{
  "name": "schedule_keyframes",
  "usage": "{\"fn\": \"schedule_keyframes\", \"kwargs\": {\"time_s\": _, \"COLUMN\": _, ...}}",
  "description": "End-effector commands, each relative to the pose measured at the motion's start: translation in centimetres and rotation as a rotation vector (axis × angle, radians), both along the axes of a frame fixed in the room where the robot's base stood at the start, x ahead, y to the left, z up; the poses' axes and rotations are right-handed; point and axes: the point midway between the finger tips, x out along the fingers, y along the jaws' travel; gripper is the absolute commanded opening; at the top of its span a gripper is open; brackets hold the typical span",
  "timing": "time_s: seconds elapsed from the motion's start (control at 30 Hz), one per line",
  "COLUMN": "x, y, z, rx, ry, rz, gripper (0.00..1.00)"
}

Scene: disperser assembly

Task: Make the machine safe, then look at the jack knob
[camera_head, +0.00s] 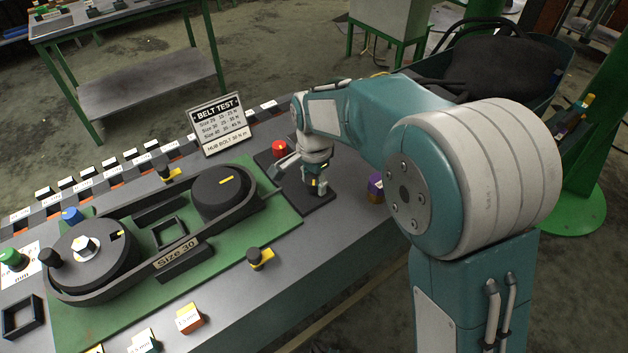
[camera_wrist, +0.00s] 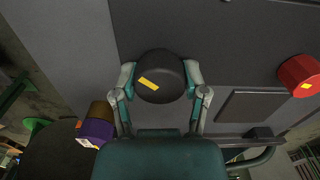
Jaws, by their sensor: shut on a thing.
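My gripper (camera_wrist: 160,77) is shut on a round black knob (camera_wrist: 158,84) with a yellow mark, on a dark panel. In the head view my gripper (camera_head: 317,186) reaches down to this panel (camera_head: 318,203) and mostly hides the knob. A red button (camera_head: 279,148) stands on the same panel and also shows in the wrist view (camera_wrist: 300,75). The belt machine has a green base (camera_head: 285,221), a belt and two dark pulleys. Small black knobs with yellow marks sit at the base's front edge (camera_head: 260,258) and back edge (camera_head: 168,174). I cannot tell which is the jack knob.
A "BELT TEST" sign (camera_head: 219,124) stands behind the machine. A purple and brown block (camera_wrist: 97,123) is near the bench edge, left of my gripper in the wrist view. Small coloured blocks (camera_head: 189,319) line the front.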

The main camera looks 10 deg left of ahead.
Motion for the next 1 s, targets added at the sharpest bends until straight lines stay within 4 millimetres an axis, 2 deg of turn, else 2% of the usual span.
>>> {"fn": "schedule_keyframes", "kwargs": {"time_s": 1.0, "x": 0.04, "y": 0.06, "z": -0.20, "rx": 0.001, "ry": 0.000, "rz": 0.951, "gripper": 0.10}}
